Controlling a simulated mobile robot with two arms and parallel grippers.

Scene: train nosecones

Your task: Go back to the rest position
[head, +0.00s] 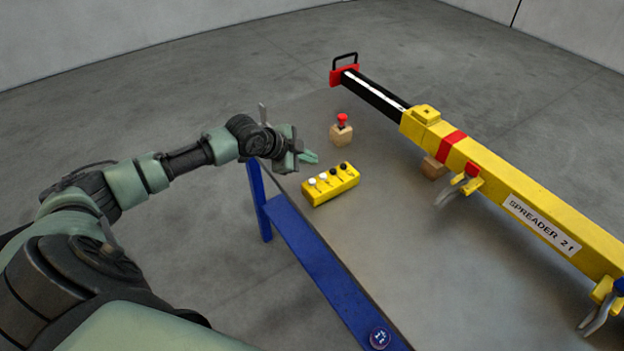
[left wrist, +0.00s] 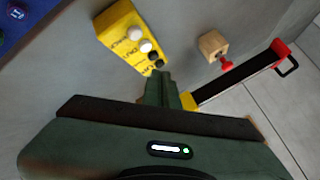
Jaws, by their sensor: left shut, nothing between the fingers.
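My left gripper (head: 308,158) is shut and empty. In the head view it is above the table's left edge, just behind the yellow button box. In the left wrist view its green fingers (left wrist: 162,90) are together, with the button box beyond them. My right gripper is in neither view.
The grey table (head: 400,240) has a blue frame (head: 310,250). On it are a yellow button box (head: 332,186) with white and black buttons, a red knob on a wooden block (head: 341,134), and a long yellow spreader beam (head: 500,185) at the right. Open floor lies left of the table.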

